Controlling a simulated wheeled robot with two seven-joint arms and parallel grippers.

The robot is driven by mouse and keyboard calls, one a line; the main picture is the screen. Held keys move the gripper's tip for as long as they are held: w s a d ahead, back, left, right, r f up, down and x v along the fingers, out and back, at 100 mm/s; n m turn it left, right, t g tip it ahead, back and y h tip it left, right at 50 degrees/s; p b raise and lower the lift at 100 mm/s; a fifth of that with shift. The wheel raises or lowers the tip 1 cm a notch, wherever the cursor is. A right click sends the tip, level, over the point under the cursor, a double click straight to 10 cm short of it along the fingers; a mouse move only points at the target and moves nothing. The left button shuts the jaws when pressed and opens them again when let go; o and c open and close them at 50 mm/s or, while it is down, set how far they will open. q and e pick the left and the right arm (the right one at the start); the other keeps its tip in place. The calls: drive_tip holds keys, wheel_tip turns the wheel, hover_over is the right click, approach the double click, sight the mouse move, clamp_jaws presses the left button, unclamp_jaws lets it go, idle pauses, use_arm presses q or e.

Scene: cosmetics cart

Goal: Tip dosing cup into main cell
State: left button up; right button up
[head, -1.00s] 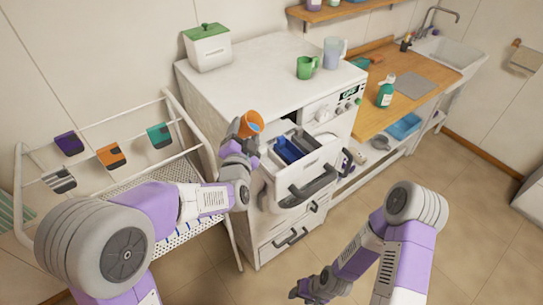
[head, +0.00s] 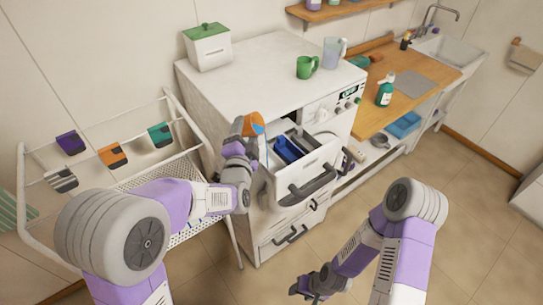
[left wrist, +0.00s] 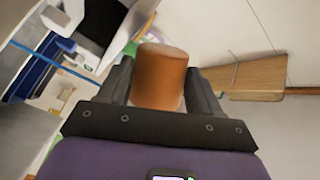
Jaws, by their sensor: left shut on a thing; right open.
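The orange dosing cup (head: 255,123) is tilted, with its mouth turned out of sight in the head view. My left gripper (head: 247,129) is shut on it, just left of and above the open detergent drawer (head: 310,182). In the left wrist view the cup (left wrist: 160,77) sits between the two dark fingers, its closed end facing the camera. The drawer has a blue compartment part (head: 288,149) and pale cells beside it. I cannot see any contents falling from the cup. My right gripper (head: 312,286) is open, empty and low over the floor.
The white washer (head: 255,70) carries a white box with a green lid (head: 207,46), a green mug (head: 306,67) and a clear jug (head: 333,53). A green bottle (head: 385,90) stands on the wooden counter.

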use_arm(q)
drive_tip(key=shift+f, duration=0.1)
drive_tip(key=shift+d+r+m+p, duration=0.1)
drive_tip(key=shift+r+m+p, duration=0.3)
drive_tip(key=shift+m+p, duration=0.5)
drive_tip(key=f+m+b, duration=0.1)
drive_tip(key=d+f+m+b, duration=0.1)
drive_tip(key=f+b, duration=0.1)
drive_tip(key=f+m+b, duration=0.1)
drive_tip(key=shift+s+d+f+m+t+h, duration=0.15)
drive_tip(key=shift+s+d+m+t+h, duration=0.15)
drive_tip(key=shift+t+h, duration=0.1)
drive_tip(key=shift+f+b, duration=0.3)
drive_tip(key=shift+b, duration=0.2)
drive_tip(key=shift+d+f+m, duration=0.1)
drive_tip(key=shift+m, duration=0.2)
